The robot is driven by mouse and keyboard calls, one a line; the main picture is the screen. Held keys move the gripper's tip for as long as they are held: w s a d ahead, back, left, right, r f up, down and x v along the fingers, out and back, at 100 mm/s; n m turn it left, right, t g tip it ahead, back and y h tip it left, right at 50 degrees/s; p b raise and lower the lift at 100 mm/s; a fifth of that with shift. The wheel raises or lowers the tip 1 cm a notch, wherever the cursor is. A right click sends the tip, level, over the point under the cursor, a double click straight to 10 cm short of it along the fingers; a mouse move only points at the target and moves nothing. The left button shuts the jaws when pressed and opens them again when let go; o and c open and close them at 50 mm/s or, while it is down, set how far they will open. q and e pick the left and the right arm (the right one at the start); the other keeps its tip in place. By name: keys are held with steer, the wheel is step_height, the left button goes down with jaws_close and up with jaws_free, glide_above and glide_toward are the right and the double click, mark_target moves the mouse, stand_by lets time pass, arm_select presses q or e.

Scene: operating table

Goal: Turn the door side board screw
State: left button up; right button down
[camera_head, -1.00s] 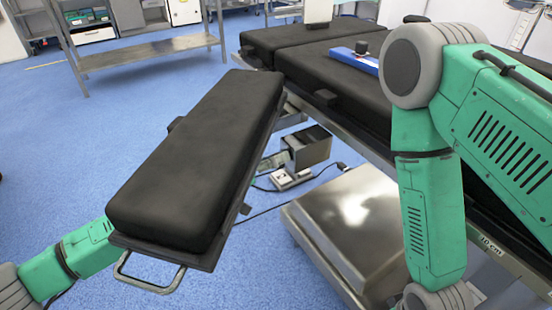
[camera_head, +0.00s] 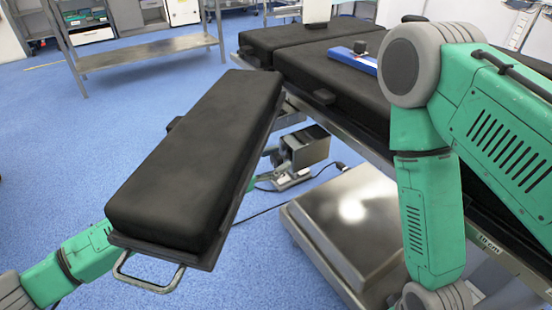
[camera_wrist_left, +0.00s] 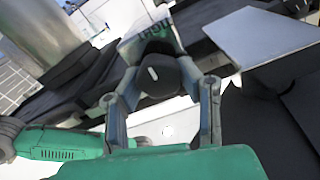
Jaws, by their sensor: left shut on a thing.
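The screw is a round black knob (camera_wrist_left: 160,76) with a white mark, seen in the left wrist view in front of a pale plate lettered "TIGHT" (camera_wrist_left: 160,37). My left gripper (camera_wrist_left: 158,88) has its two fingers on either side of the knob and is shut on it. In the head view my left arm passes under the black padded side board (camera_head: 195,165), and the gripper (camera_head: 276,157) shows only in small part beyond the board's right edge; the knob is hidden there. My right arm hangs at the right, its gripper out of view.
The operating table (camera_head: 330,75) has black pads and a blue-and-white object (camera_head: 352,59). A wire handle (camera_head: 150,284) projects from the board's near end. Blue floor is open at left.

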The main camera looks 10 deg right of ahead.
arm_select(q)
steer(key=shift+s+a+f+m, duration=0.1)
steer(key=shift+f+m, duration=0.2)
steer(key=shift+m, duration=0.5)
steer(key=shift+f+m, duration=0.3)
steer(key=shift+m, duration=0.5)
steer(key=o, duration=1.2)
steer(key=shift+c, duration=0.2)
steer(key=shift+r, duration=0.25)
steer(key=v, duration=1.2)
